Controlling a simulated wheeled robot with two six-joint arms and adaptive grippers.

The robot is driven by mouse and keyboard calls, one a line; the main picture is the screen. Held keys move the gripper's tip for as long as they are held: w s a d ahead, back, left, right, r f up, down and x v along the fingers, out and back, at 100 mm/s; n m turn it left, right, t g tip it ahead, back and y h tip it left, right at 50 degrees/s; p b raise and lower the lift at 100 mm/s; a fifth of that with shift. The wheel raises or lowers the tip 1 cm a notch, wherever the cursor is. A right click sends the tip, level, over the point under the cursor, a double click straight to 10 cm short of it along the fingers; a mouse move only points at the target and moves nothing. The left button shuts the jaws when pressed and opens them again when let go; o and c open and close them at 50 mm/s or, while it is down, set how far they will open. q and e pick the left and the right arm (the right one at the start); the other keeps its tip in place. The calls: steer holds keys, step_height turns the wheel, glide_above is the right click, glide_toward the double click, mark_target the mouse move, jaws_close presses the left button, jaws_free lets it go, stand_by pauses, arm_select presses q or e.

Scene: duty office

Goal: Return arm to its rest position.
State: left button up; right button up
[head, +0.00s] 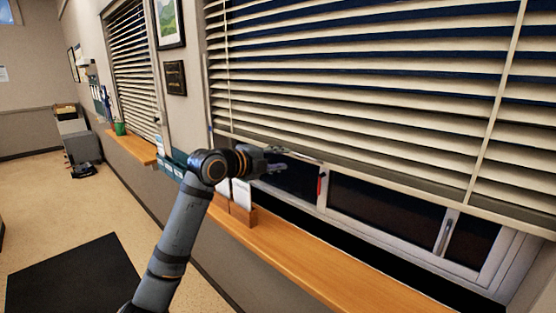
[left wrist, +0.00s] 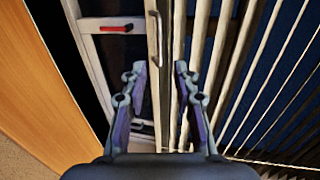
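My left arm (head: 180,225) reaches up from the bottom of the head view and bends at a joint towards the window. My left gripper (head: 292,162) is at the lower edge of the slatted blind, in front of the window. In the left wrist view, the left gripper (left wrist: 160,72) has its two fingers spread apart. The blind's bottom rail and slats show behind and between them. I see nothing clearly held, and cannot tell whether a finger touches the blind. My right gripper is in neither view.
The blind (head: 380,100) hangs partly raised over the window (head: 390,210), which has a red piece (head: 320,186) on its frame. A wooden sill (head: 300,265) runs below, with a leaflet holder (head: 241,212). A dark mat (head: 75,278) lies on open floor at left.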

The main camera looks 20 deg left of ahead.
arm_select(q)
steer(key=shift+s, duration=0.25)
